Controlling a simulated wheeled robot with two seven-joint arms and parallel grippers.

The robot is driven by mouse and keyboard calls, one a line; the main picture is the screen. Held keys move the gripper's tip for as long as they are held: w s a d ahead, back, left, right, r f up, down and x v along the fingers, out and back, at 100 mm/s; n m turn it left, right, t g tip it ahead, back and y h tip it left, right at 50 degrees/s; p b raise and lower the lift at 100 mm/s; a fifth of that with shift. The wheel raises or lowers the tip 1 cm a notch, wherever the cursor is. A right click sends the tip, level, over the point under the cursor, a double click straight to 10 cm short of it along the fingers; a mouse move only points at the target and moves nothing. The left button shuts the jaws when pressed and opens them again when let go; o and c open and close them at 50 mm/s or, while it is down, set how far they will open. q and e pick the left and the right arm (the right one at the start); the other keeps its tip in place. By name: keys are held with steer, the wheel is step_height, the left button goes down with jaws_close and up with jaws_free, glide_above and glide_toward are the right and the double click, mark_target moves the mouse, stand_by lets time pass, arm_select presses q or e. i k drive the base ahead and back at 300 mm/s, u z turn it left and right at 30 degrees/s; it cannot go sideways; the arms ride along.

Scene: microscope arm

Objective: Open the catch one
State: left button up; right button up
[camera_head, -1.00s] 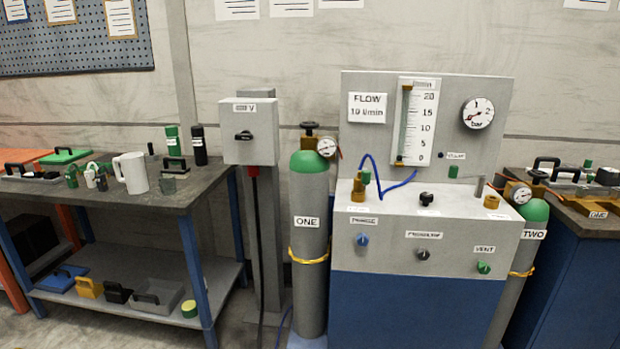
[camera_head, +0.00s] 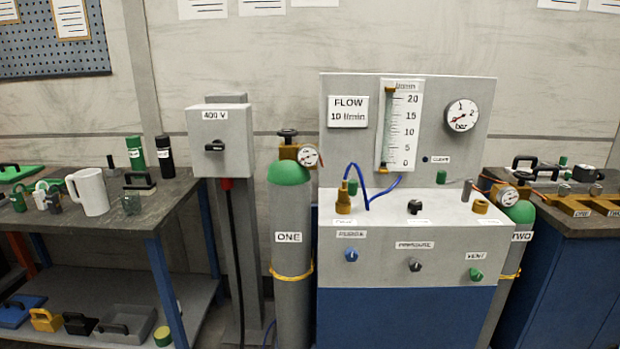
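On the bench at the right edge, low brass-coloured catches (camera_head: 568,204) sit near the front edge with small white labels below them. One label seems to read ONE, but it is too small to be sure, and the picture edge cuts the group off. I cannot tell whether these catches are open or shut. A gas cylinder marked ONE (camera_head: 291,215), grey with a green shoulder, stands left of the flow panel. Neither of my grippers is in view.
The flow panel (camera_head: 340,240) with knobs and gauge stands in the middle. Cylinder TWO (camera_head: 520,213) stands between it and the right bench (camera_head: 595,235). A 400 V switch box (camera_head: 220,140) is left of cylinder ONE. A left bench (camera_head: 140,212) holds a jug, padlocks and bottles.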

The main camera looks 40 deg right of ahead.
mark_target(353, 185)
steer(key=z, duration=0.25)
steer(key=i, duration=0.5)
steer(key=z, duration=0.5)
